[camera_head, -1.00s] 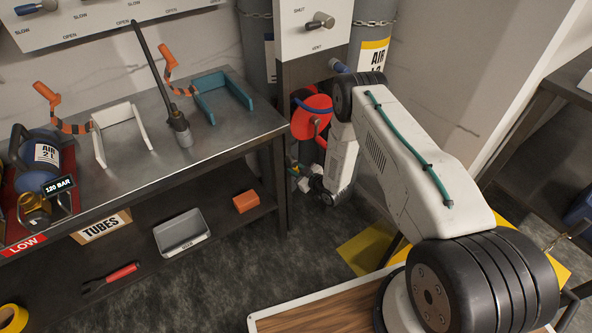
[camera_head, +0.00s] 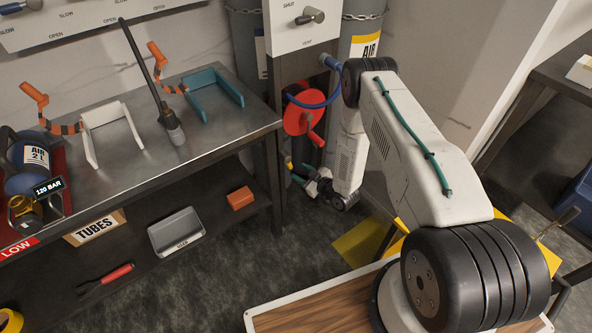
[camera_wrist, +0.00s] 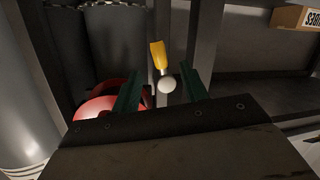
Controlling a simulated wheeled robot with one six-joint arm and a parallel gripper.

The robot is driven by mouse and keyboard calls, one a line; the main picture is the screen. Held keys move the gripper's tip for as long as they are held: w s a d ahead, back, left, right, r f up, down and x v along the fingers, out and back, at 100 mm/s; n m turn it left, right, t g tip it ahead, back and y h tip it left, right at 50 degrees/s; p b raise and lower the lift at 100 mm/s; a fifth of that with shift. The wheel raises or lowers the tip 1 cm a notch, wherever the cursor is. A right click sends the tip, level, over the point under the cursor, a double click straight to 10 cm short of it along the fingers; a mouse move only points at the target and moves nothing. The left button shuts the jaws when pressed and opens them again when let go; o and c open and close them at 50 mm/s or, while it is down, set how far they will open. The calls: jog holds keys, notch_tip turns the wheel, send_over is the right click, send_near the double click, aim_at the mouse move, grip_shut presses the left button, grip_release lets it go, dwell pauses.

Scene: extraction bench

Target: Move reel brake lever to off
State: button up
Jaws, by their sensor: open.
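A yellow lever (camera_wrist: 157,54) with a pale round knob (camera_wrist: 167,85) shows in the wrist view, which I take for the brake lever. My gripper (camera_wrist: 163,90) is open, its two green fingers on either side of the knob in the picture. I cannot tell whether they touch it or how deep it sits. In the head view my gripper (camera_head: 308,182) is low beside the reel, small and partly hidden by my wrist.
A blue hose (camera_head: 318,104) loops above the reel. Grey cylinders (camera_head: 365,40) stand behind. The bench (camera_head: 215,131) and its lower shelf, with a grey tray (camera_head: 176,233) and an orange block (camera_head: 240,198), lie to the left. Open floor shows below my gripper.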

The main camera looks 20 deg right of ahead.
jog(key=shift+s, duration=0.15)
jog(key=c, duration=0.3)
jog(key=d+m, duration=0.1)
jog(key=s+d+f, duration=0.1)
jog(key=d, duration=0.1)
jog(key=s+d+m+h, duration=0.1)
jog(key=shift+d+f+m+t, duration=0.3)
jog(key=shift+f, duration=0.1)
grip_shut()
jog(key=s+d+r+m+t, duration=0.2)
jog(key=d+m, duration=0.1)
jog(key=m, duration=1.3)
jog(key=w+a+f, duration=0.1)
jog(key=w+a, duration=0.6)
jog(key=w, duration=0.1)
jog(key=shift+w+f+m, duration=0.3)
jog(key=shift+w, duration=0.1)
